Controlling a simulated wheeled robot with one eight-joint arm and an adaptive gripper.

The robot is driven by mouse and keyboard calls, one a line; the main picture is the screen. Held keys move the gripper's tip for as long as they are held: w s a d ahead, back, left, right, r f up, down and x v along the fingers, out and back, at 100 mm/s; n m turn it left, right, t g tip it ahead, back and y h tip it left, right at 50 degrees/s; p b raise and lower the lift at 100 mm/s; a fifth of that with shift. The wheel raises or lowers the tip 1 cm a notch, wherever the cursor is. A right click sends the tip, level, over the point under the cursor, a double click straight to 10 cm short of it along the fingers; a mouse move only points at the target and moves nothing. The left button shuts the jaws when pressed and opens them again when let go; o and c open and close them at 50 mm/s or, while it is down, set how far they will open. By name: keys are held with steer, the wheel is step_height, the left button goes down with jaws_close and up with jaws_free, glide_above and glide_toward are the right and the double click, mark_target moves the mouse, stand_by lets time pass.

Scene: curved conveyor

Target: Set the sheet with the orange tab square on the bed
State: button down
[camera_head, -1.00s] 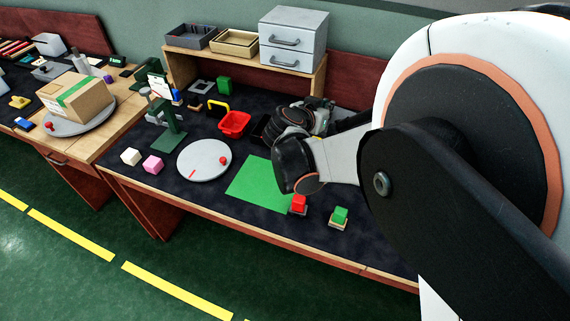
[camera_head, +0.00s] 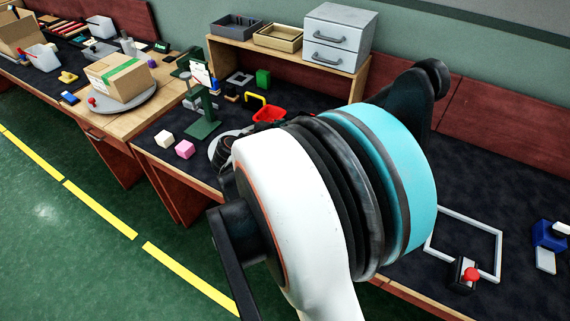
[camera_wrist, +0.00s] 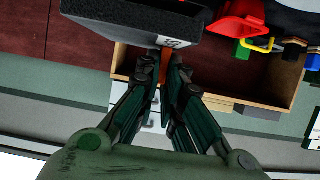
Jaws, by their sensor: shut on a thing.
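In the wrist view, my gripper (camera_wrist: 166,68) is shut on a narrow orange piece (camera_wrist: 165,62), which looks like the orange tab. A thick dark slab (camera_wrist: 125,22) with a small white label lies just beyond the fingertips; I cannot tell whether it is the sheet joined to the tab. In the head view my own arm hides the gripper and what it holds. A pale square frame (camera_head: 470,219) lies on the dark table at the right; I cannot tell whether it is the bed.
A black block with a red knob (camera_head: 470,274) stands at the frame's near edge. A blue item (camera_head: 548,236) is farther right. A red bin (camera_head: 268,115), a wooden shelf with grey drawers (camera_head: 338,38) and a green stand (camera_head: 204,128) are at the back left.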

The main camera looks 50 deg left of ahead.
step_height(320, 180, down, 13)
steer(key=b, duration=0.4)
steer(key=shift+f, duration=0.15)
steer(key=c, duration=1.7)
jaws_free()
